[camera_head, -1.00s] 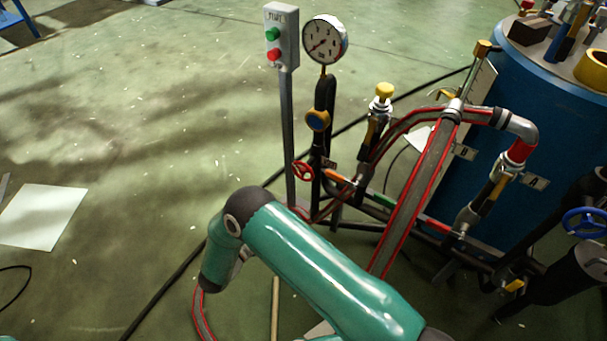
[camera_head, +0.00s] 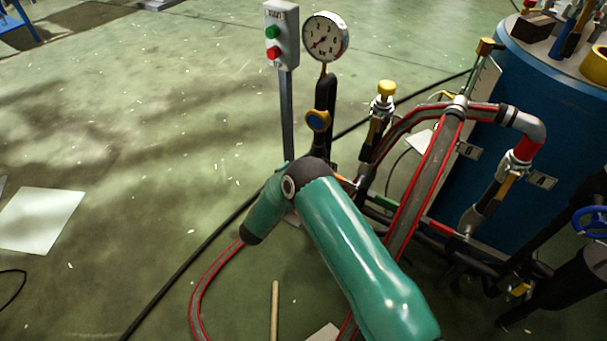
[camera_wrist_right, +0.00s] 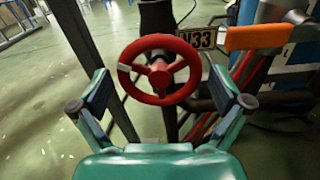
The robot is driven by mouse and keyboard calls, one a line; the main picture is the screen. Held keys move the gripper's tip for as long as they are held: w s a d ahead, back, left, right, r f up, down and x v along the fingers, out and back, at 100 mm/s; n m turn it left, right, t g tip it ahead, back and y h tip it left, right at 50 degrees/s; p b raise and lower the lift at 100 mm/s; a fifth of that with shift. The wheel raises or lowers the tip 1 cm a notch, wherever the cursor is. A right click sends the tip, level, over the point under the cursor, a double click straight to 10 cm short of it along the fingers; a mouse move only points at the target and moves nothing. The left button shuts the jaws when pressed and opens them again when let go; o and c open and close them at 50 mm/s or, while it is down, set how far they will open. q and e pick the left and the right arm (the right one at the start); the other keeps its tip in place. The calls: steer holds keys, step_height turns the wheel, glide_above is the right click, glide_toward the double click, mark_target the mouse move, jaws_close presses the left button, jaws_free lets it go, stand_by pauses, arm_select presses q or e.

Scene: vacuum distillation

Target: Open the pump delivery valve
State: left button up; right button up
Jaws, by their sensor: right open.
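The red valve handwheel (camera_wrist_right: 160,70) shows in the right wrist view, mounted on a dark vertical pipe beside a tag reading "V33" or similar (camera_wrist_right: 197,39). My right gripper (camera_wrist_right: 165,92) is open, with one finger on each side of the wheel's lower part. I cannot tell whether the fingers touch it; gaps show on both sides. In the head view my right arm (camera_head: 350,240) hides the red wheel and the gripper. My left gripper is not in view.
Red-striped hoses (camera_head: 425,195) arch towards the blue tank (camera_head: 475,110). An orange-handled part (camera_wrist_right: 257,37) sits right of the wheel. Open floor lies left.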

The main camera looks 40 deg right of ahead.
steer(key=shift+w+d, duration=0.2)
steer(key=shift+d, duration=0.25)
steer(key=c, duration=1)
